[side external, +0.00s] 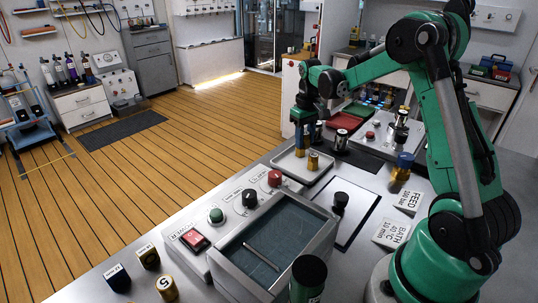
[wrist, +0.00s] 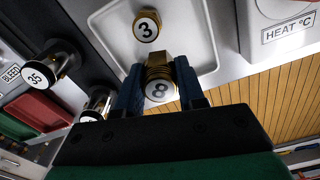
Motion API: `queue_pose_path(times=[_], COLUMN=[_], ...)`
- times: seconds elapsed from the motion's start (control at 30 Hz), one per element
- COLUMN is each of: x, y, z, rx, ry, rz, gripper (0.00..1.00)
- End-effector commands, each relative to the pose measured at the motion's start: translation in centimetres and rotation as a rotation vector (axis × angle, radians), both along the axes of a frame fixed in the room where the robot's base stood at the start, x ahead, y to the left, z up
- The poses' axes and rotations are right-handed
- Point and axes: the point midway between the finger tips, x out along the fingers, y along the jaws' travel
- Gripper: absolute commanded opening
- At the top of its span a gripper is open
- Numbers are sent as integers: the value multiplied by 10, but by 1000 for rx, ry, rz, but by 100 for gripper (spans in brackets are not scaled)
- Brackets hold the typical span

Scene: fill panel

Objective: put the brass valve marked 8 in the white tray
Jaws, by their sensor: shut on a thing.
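My gripper (side external: 308,134) hangs over the white tray (side external: 284,163) in the side external view, pointing down. In the wrist view my gripper (wrist: 160,88) has its two blue fingers shut on the brass valve marked 8 (wrist: 158,88), whose numbered end faces the camera. The white tray (wrist: 196,45) lies behind and below it. A second brass valve, marked 3 (wrist: 147,27), is in the tray, apart from the fingers; in the side external view a brass valve (side external: 313,161) stands at the tray's right part. The held valve is hard to make out there.
A black-topped valve marked 35 (wrist: 42,74) is beside the tray. A red tray (side external: 337,120) lies behind. The console with knobs (side external: 249,198) and a bath (side external: 265,262) stands in front. Valves, one marked 5 (side external: 166,288), stand at the lower left; a blue-topped one (side external: 402,168) stands right.

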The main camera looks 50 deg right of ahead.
Motion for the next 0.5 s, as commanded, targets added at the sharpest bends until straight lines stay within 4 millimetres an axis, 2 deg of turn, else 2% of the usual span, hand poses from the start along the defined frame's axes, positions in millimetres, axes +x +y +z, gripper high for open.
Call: queue_pose_path(times=[0.17,0.33,0.5], x=[0,0,0], y=[0,0,0], z=[-16,-42,-49], rx=[0,0,0], ry=[0,0,0], rz=[0,0,0], gripper=[0,0,0])
